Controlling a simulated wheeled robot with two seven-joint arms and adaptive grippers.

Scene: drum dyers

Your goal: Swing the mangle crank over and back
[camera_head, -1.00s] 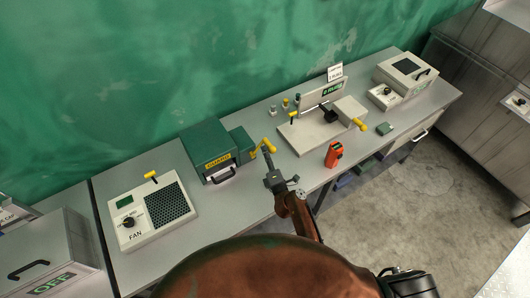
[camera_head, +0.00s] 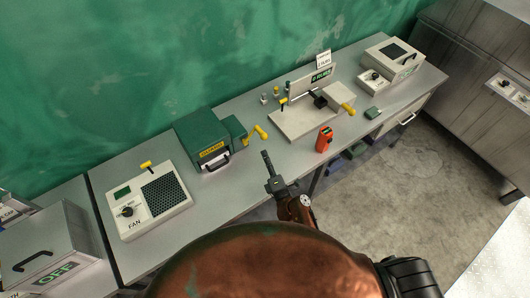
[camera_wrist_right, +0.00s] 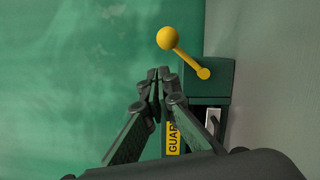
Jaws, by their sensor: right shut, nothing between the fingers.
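The mangle is a dark green machine (camera_head: 196,140) with a yellow guard label, standing on the bench in the head view. Its yellow crank (camera_head: 256,134) is on the right side. In the right wrist view the crank's arm (camera_wrist_right: 188,58) slants from a pivot on the green housing (camera_wrist_right: 213,88) up and left to a round knob (camera_wrist_right: 167,38). My right gripper (camera_head: 265,153) is shut and empty, in front of the crank and apart from it. Its closed fingertips (camera_wrist_right: 158,73) show below the knob. My left gripper is not in view.
A fan box (camera_head: 148,200) with a grille stands left of the mangle. An orange handheld device (camera_head: 324,139) and a pale board with yellow-handled parts (camera_head: 298,122) are to the right. A grey box with a vent (camera_head: 394,57) is at the far right end.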

